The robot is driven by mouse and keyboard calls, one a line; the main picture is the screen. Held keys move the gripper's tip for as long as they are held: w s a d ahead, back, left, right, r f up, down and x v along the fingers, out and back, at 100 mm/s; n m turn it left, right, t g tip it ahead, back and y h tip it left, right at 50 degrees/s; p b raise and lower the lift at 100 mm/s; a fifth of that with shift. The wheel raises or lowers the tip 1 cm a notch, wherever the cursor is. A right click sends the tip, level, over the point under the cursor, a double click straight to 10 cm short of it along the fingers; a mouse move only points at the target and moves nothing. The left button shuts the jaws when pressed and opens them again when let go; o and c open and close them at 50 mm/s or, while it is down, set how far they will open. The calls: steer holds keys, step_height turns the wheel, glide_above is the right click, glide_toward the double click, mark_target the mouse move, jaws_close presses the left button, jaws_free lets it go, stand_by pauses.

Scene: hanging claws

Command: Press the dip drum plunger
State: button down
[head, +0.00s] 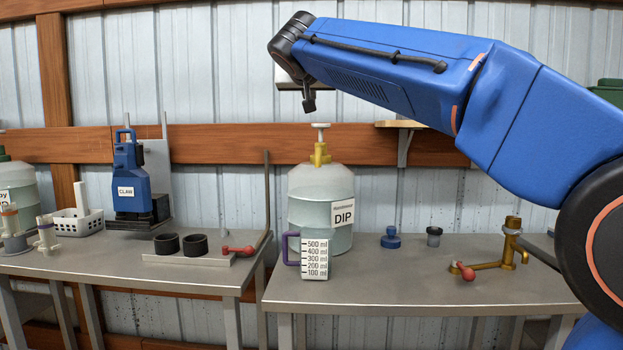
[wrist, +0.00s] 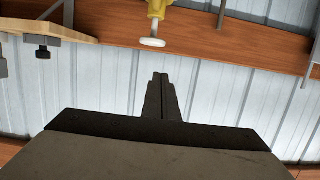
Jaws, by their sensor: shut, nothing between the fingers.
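The dip drum (head: 305,215) is a large translucent container labelled DIP. It stands upright at the back left of the right bench. Its plunger has a white cap (head: 320,126) on a stem above a yellow collar (head: 320,153). My gripper (head: 309,106) is shut and empty, a little above the cap and slightly left of it in the head view, and does not touch it. In the wrist view the white cap (wrist: 153,43) shows beyond my closed fingertips (wrist: 160,76), with a gap between them.
A measuring jug (head: 315,260) with a purple handle stands in front of the drum. A blue cap (head: 390,238), a small dark cup (head: 433,236) and a brass tap (head: 511,245) are to the right. A wooden shelf (head: 400,124) juts from the wall behind.

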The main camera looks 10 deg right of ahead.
steer(key=shift+s+a+r, duration=0.1)
steer(key=shift+r, duration=0.75)
glide_above(321, 133)
steer(key=s+a, duration=0.2)
steer(key=a, duration=0.1)
step_height(321, 133, down, 3)
steer(key=shift+w+a+f, duration=0.1)
steer(key=shift+f, duration=1.6)
steer(key=shift+f, duration=2.4)
